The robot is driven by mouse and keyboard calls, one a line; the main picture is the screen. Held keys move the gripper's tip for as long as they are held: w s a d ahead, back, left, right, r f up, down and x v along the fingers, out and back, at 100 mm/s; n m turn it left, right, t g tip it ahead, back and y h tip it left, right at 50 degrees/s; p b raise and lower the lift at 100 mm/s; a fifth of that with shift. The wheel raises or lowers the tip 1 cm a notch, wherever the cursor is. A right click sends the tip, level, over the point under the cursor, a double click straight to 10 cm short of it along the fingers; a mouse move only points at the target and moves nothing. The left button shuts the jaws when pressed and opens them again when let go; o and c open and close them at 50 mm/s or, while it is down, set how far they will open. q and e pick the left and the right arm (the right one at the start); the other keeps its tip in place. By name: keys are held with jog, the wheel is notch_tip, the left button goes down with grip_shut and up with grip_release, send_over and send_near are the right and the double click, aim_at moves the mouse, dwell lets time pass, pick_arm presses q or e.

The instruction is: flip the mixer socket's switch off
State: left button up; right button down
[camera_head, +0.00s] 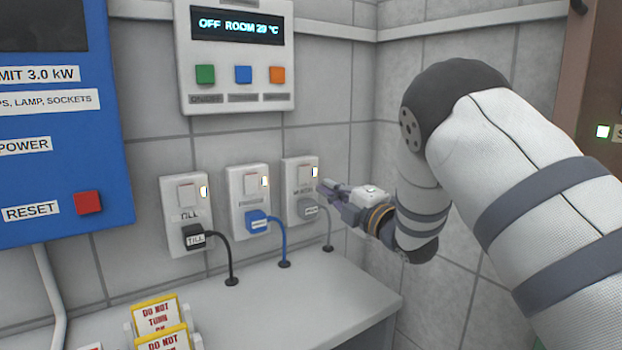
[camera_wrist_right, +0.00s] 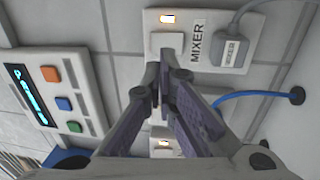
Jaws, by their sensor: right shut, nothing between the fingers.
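The mixer socket (camera_head: 301,205) is the rightmost of three wall sockets in the head view; a grey plug (camera_head: 309,207) is in it. Its pale rocker switch (camera_head: 302,175) has a lit indicator (camera_head: 315,172) to its right. The wrist view shows the socket sideways, with its MIXER label (camera_wrist_right: 198,42), switch (camera_wrist_right: 166,41) and glowing indicator (camera_wrist_right: 168,18). My left gripper is out of view.
The till socket (camera_head: 183,218) and a middle socket with a blue plug (camera_head: 250,202) stand to the left, both indicators lit. A display panel (camera_head: 236,92) hangs above, a blue box (camera_head: 60,130) far left. A shelf (camera_head: 290,300) with yellow-framed signs (camera_head: 155,312) lies below.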

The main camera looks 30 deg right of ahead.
aim_at(305, 173)
jog(key=w, duration=0.4)
jog(key=w+b, duration=0.1)
jog(key=w, duration=0.1)
jog(key=shift+w+a, duration=0.2)
jog(key=shift+a, duration=0.05)
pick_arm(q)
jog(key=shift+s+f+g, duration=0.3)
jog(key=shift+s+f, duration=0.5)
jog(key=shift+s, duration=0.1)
pick_arm(e)
jog(key=shift+w+r, duration=0.35)
jog(key=shift+w, duration=0.15)
